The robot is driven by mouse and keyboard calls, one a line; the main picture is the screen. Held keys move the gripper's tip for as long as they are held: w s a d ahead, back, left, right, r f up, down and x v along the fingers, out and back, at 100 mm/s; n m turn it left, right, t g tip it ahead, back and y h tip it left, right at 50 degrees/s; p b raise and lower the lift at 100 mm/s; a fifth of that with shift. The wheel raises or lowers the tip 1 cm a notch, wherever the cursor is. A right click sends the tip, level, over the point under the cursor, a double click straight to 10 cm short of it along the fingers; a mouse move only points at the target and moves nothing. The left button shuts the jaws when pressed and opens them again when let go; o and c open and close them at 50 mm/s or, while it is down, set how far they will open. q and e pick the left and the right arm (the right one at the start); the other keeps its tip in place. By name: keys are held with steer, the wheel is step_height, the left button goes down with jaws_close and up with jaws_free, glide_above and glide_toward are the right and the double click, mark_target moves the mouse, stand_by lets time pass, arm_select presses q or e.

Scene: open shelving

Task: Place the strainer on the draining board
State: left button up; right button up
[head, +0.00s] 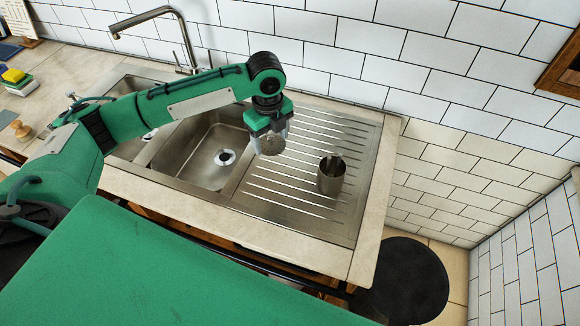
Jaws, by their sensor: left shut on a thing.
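My left gripper (270,133) points down over the left part of the ribbed metal draining board (300,200). It is shut on the strainer (272,145), a small grey rounded mesh piece that shows below the fingers. The gripper hides the upper part of the strainer. I cannot tell whether the strainer touches the board or hangs just above it. My right gripper is not in view.
A metal cup (331,179) with something in it stands on the board, right of the strainer. The sink basin (205,160) lies to the left, with a tall tap (180,25) behind. A tiled wall (400,60) closes the back. The board's front is clear.

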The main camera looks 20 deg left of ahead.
mark_target(271, 145)
arm_select(q)
step_height(271, 145, down, 5)
steer(key=shift+r+p, duration=0.15)
steer(key=shift+p, duration=0.4)
step_height(271, 145, down, 8)
steer(key=shift+f+p, duration=0.1)
steer(key=shift+p, duration=0.8)
step_height(271, 145, down, 3)
steer(key=shift+f+p, duration=0.1)
steer(key=shift+p, duration=0.35)
steer(key=shift+f, duration=0.25)
steer(key=o, duration=0.9)
steer(key=shift+o, duration=0.2)
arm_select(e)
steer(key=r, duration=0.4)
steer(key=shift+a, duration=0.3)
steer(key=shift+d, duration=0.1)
